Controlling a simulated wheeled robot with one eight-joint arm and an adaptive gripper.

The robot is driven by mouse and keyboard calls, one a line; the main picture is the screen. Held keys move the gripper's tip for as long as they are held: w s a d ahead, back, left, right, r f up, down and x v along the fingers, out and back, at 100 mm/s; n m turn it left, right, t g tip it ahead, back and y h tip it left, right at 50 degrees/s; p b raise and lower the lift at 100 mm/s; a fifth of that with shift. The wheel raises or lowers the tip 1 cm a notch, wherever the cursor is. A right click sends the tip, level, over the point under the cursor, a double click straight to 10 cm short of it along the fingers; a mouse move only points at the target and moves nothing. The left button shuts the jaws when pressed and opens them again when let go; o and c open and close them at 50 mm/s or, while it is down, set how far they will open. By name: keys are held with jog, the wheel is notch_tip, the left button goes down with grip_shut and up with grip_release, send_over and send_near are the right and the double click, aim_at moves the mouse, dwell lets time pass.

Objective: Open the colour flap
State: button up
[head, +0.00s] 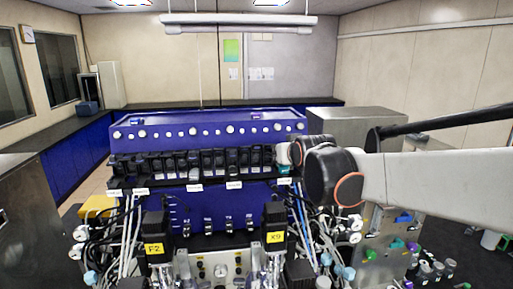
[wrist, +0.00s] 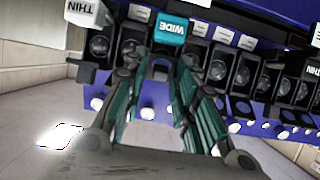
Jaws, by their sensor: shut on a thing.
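The colour flap (wrist: 172,27) is a teal block marked WIDE, in a row of dark pump heads at the top middle of the wrist view. My gripper (wrist: 160,68) has its two teal-padded fingers on either side of the pump head at this flap, shut on it. The exact contact at the fingertips is hard to make out. In the head view my gripper (head: 291,150) is at the right end of the pump row, and a small teal patch (head: 283,157) shows beside it. My wrist hides most of that end.
The blue bioreactor housing (head: 205,127) stands behind the row. Black motors (head: 274,221), tubes and cables crowd the front. A steel cabinet (head: 355,125) stands to the right.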

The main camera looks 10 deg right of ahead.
jog(key=g+p, duration=0.1)
jog(key=g, duration=0.1)
jog(key=r+g+p, duration=0.1)
jog(key=g+p, duration=0.1)
jog(key=g, duration=0.1)
jog(key=shift+w+r+g, duration=0.25)
jog(key=shift+r+g, duration=0.05)
jog(key=shift+r, duration=0.1)
jog(key=g, duration=0.1)
jog(key=g+p, duration=0.1)
jog(key=g, duration=0.1)
jog(key=w+g+p, duration=0.1)
jog(key=g, duration=0.1)
jog(key=shift+r, duration=0.4)
jog(key=shift+s+g, duration=0.1)
jog(key=shift+g, duration=0.2)
jog(key=o, duration=0.7)
jog(key=v, duration=1.2)
